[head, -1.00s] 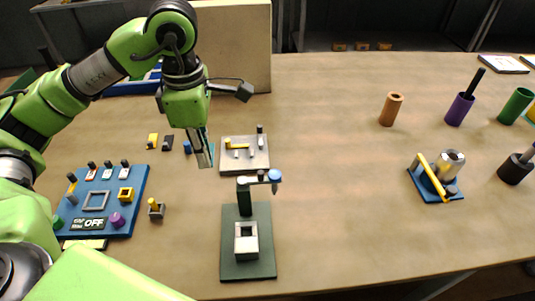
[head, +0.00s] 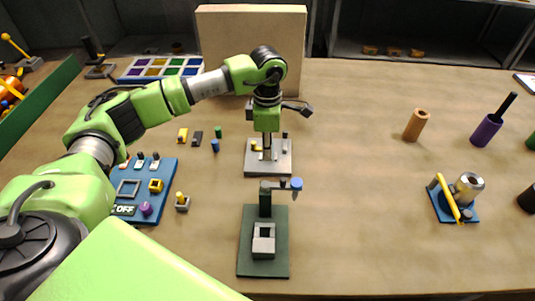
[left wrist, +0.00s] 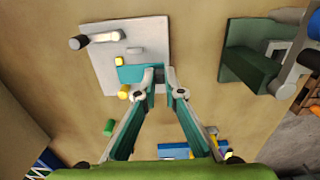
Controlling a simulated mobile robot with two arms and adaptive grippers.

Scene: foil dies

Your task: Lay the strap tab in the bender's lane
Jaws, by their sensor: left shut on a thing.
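The bender is a grey plate (head: 285,168) with short posts and a yellow part, at mid-table. It also shows in the left wrist view (left wrist: 150,42), with a dark-knobbed pin at its far left corner. My left gripper (head: 267,152) points down over the plate. In the left wrist view its fingertips (left wrist: 161,84) are closed on a flat teal piece, which I take as the strap tab (left wrist: 130,73). The tab reaches left across the plate, beside a yellow block. Whether it touches the plate, I cannot tell. The lane is not clearly visible. My right gripper is not in view.
A dark green fixture (head: 280,255) with an overhanging arm stands just in front of the bender. A blue panel (head: 165,180) and small coloured pieces lie to the left. A tan box (head: 250,35) stands behind.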

